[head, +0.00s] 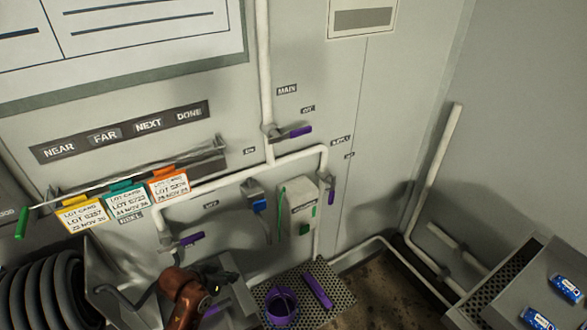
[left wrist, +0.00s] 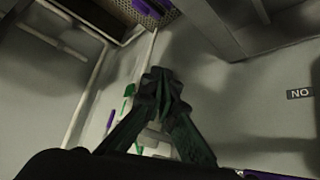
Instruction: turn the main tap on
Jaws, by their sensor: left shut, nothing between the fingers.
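The main tap (head: 271,132) sits on the vertical white pipe below the MAIN label (head: 287,89). Its purple handle (head: 298,132) points right, roughly across the pipe. Small labels stand around it; one at upper right (head: 308,109) seems to read OFF, and one at lower left (head: 249,151) seems to read ON. My left gripper (head: 218,284) is low in the head view, well below and left of the tap and apart from it. In the left wrist view its dark fingers (left wrist: 162,88) are together and empty. My right gripper is not in view.
Another tap with a purple handle (head: 192,238) is on the lower left pipe. A blue-handled part (head: 259,206) and a white box (head: 300,203) are on the wall. A perforated shelf (head: 338,298) holds a purple cup (head: 281,304). Lot cards (head: 170,185) hang from a rail.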

